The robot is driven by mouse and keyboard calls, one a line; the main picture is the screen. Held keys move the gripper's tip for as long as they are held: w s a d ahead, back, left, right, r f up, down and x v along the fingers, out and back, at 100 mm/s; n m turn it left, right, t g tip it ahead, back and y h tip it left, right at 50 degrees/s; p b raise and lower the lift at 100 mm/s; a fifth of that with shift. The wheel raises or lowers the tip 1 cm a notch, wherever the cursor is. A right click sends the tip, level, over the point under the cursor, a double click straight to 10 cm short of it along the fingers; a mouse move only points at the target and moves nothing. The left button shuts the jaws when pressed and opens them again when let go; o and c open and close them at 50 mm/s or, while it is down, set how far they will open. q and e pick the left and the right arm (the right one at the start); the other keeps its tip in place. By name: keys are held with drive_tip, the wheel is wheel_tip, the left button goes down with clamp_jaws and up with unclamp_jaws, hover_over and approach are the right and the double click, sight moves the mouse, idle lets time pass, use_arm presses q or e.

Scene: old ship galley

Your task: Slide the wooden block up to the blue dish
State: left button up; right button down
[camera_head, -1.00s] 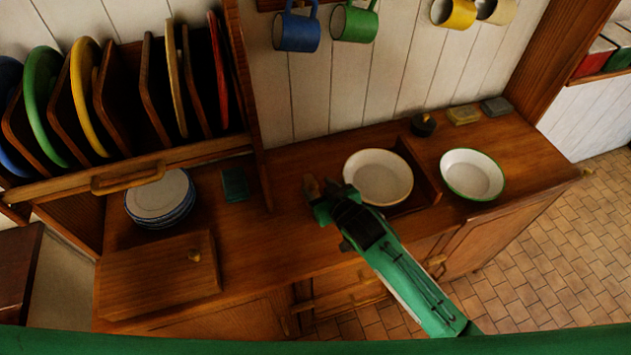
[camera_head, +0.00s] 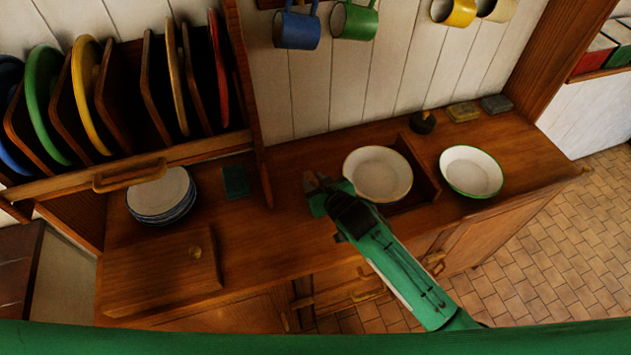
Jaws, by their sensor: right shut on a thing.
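My right gripper (camera_head: 316,190) reaches over the middle of the wooden counter, left of the cream bowl. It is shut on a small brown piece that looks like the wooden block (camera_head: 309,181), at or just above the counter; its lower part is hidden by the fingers. A small dark blue-green square thing (camera_head: 235,181), possibly the blue dish, lies to the left on the counter. Bare wood separates it from the block. A stack of white plates with blue rims (camera_head: 161,197) stands farther left. My left gripper is not in view.
The cream bowl (camera_head: 378,174) sits in a wooden tray close to my right arm. A green-rimmed bowl (camera_head: 471,171) stands beyond it. The plate rack (camera_head: 190,150) rises at the left, with its upright post near the block's left. A knobbed wooden lid (camera_head: 160,272) lies front left.

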drive_tip(key=w+d, duration=0.1)
drive_tip(key=d, duration=0.2)
drive_tip(key=w+d, duration=0.1)
drive_tip(key=d, duration=0.2)
drive_tip(key=w+d+p, duration=0.1)
drive_tip(key=d, duration=0.2)
drive_tip(key=shift+d, duration=0.25)
drive_tip(key=c, duration=1.1)
unclamp_jaws()
drive_tip(key=shift+s+d+r, duration=0.1)
drive_tip(key=shift+s+d, duration=0.1)
drive_tip(key=shift+s, duration=0.1)
drive_tip(key=b+v, duration=0.4)
drive_tip(key=v, duration=0.9)
drive_tip(key=shift+d, duration=0.1)
